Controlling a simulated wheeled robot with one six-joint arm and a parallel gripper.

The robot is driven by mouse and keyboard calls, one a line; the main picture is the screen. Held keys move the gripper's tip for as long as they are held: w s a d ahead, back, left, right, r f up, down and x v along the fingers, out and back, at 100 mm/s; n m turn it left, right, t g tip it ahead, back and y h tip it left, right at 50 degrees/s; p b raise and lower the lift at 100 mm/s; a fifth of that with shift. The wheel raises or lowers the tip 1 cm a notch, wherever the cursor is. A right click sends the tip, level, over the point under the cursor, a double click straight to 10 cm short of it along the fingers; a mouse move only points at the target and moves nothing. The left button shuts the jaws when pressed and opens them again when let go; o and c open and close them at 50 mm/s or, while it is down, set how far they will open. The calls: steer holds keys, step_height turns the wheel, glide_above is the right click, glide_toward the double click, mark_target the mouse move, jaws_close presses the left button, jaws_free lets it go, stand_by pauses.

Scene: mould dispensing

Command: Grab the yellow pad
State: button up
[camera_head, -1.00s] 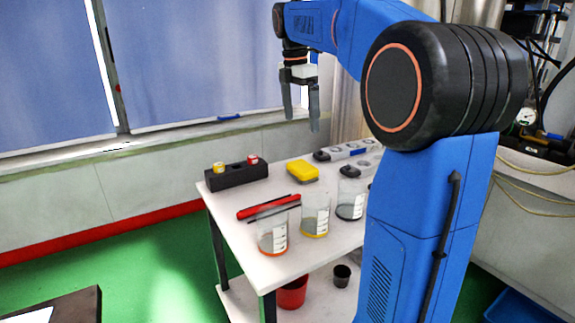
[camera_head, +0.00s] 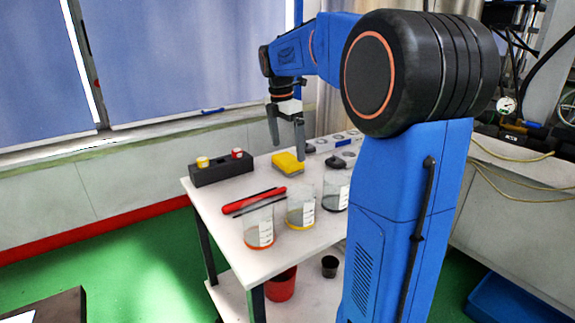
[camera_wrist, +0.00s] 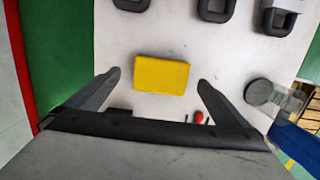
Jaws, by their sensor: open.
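The yellow pad (camera_head: 287,163) lies flat on the white table, behind the beakers in the head view. In the wrist view the yellow pad (camera_wrist: 161,75) sits between my two open fingers, a little beyond their tips, with a gap on each side. My gripper (camera_head: 287,152) points down, open and empty, above the pad; one finger overlaps the pad in the head view. Its fingers also show in the wrist view (camera_wrist: 158,76). I cannot tell the exact height of the fingertips over the pad.
Beakers with orange (camera_head: 259,228), yellow (camera_head: 300,207) and dark (camera_head: 335,192) contents stand along the table's front. A red tool (camera_head: 254,201) lies behind them. A black block (camera_head: 222,171) with two small capped bottles stands left. Grey-black tools lie behind the pad.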

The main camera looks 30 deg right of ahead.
mark_target(287, 158)
steer(key=shift+s+f, duration=0.15)
steer(key=shift+f, duration=2.45)
steer(key=shift+c, duration=0.6)
steer(key=c, duration=1.1)
steer(key=shift+o, duration=0.2)
